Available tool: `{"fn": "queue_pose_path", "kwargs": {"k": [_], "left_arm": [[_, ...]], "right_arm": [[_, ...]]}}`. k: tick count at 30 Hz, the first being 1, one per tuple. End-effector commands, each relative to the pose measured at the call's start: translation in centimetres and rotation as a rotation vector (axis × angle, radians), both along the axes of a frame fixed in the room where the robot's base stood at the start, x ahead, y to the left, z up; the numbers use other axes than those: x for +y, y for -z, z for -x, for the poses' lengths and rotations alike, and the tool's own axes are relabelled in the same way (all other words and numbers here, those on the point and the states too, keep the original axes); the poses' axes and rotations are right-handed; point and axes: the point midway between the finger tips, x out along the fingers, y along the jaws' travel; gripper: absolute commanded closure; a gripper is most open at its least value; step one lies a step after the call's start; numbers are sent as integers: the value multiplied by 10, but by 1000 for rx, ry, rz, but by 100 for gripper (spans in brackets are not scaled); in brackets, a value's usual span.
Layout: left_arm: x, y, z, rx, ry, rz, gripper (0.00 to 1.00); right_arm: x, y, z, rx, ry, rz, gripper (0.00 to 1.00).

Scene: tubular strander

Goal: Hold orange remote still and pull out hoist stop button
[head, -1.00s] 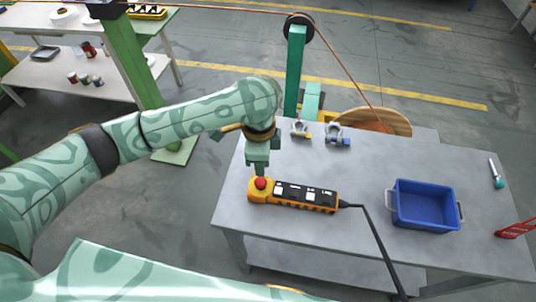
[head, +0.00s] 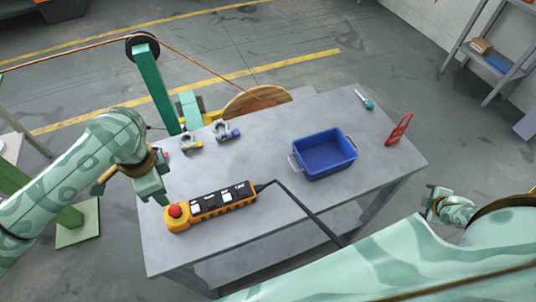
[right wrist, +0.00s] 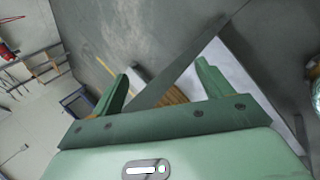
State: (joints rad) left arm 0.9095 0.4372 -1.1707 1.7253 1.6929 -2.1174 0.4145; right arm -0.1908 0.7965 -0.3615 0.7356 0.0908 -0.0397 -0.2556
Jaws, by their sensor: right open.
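The orange remote (head: 238,207) lies flat on the grey table, with several black and white buttons along its top. Its red stop button (head: 175,211) is a round mushroom head on the yellow left end. A black cable leaves its right end. My left gripper (head: 162,201) is just above and left of the stop button, pointing down, apart from it as far as I can see; its jaw gap does not show clearly. My right gripper (head: 428,204) is far right, off the table's right side. The right wrist view shows its fingers (right wrist: 165,86) apart with nothing between them.
A blue bin (head: 325,155) stands on the table (head: 265,150) right of the remote. Two shackles (head: 226,132) lie at the back left. A red tag-like item (head: 398,130) and a teal-tipped tool (head: 364,99) lie at the far right. A green post (head: 158,90) stands behind.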

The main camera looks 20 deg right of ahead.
Motion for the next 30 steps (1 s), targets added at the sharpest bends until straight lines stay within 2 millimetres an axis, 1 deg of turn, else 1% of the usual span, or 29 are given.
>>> {"fn": "queue_pose_path", "kwargs": {"k": [1,2,3,5,6,8,9,11,12,14,15,16,17,18,20,21,23,24,25,26,27,29,30], "left_arm": [[0,0,0,0,0,0,64],[0,0,0,0,0,0,64],[0,0,0,0,0,0,64],[0,0,0,0,0,0,64],[0,0,0,0,0,0,64],[0,0,0,0,0,0,64],[0,0,0,0,0,0,64],[0,0,0,0,0,0,64],[0,0,0,0,0,0,64],[0,0,0,0,0,0,64],[0,0,0,0,0,0,64],[0,0,0,0,0,0,64],[0,0,0,0,0,0,64],[0,0,0,0,0,0,64],[0,0,0,0,0,0,64],[0,0,0,0,0,0,64],[0,0,0,0,0,0,64],[0,0,0,0,0,0,64],[0,0,0,0,0,0,64],[0,0,0,0,0,0,64],[0,0,0,0,0,0,64],[0,0,0,0,0,0,64],[0,0,0,0,0,0,64]], "right_arm": [[-27,-26,-15,-13,-39,50,22],[-41,-40,-23,-19,-61,78,22],[-59,-60,-33,-26,-91,116,22],[-84,-92,-49,-35,-136,172,22],[-99,-114,-59,-43,-163,209,22],[-121,-148,-75,-51,-201,264,22],[-133,-171,-86,-62,-218,297,22],[-149,-207,-105,-88,-230,340,22],[-155,-231,-119,-116,-219,359,22],[-158,-265,-147,-186,-155,353,22],[-150,-282,-170,-258,-68,302,22],[-140,-290,-187,-310,12,240,22],[-128,-293,-201,-352,89,167,22],[-107,-297,-220,-399,184,56,22],[-72,-301,-245,-437,297,-118,22],[-47,-303,-259,-443,346,-222,22],[-7,-305,-277,-429,391,-365,22],[20,-306,-287,-405,404,-449,22],[41,-305,-293,-382,406,-505,22],[62,-305,-298,-357,402,-556,22],[90,-304,-303,-317,387,-615,22],[134,-300,-309,-248,348,-687,22],[163,-297,-311,-197,313,-722,22]]}}
